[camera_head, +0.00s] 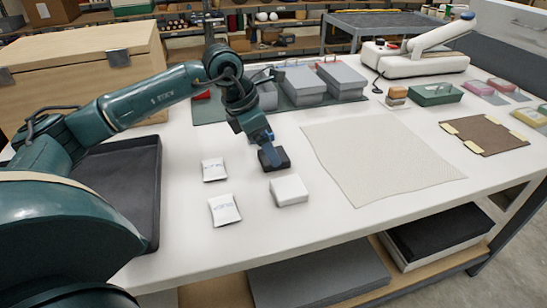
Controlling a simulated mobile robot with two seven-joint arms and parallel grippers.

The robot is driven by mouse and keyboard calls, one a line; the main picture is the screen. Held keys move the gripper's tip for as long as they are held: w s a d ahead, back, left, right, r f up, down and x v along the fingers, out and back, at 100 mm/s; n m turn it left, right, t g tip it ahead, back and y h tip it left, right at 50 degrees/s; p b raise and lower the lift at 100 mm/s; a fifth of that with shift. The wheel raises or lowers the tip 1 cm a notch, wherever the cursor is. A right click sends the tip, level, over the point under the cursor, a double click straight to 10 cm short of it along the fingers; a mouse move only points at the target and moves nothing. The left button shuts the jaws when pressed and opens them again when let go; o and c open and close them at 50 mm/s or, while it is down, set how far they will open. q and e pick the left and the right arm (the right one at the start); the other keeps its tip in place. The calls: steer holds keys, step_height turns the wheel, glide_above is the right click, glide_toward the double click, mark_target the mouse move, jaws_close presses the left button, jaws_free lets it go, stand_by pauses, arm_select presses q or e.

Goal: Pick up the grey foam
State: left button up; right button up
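A small dark grey block (274,159), which looks like the grey foam, is on the white table near its middle. My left gripper (268,148) comes down onto it from above and behind, with its tip at the block. The fingers are too small and partly hidden, so I cannot tell whether they are closed on the block or only around it. I also cannot tell whether the block touches the table. My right gripper is not in view.
A white block (289,190) lies just in front of the dark one. Two white labelled packets (214,169) (224,210) lie to the left. A black tray (150,190) is at the left, grey boxes (340,80) behind, and a cream mat (380,160) to the right.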

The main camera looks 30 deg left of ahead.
arm_select(q)
steer(key=x, duration=0.3)
steer(key=shift+w+f, duration=0.15)
steer(key=c, duration=1.1)
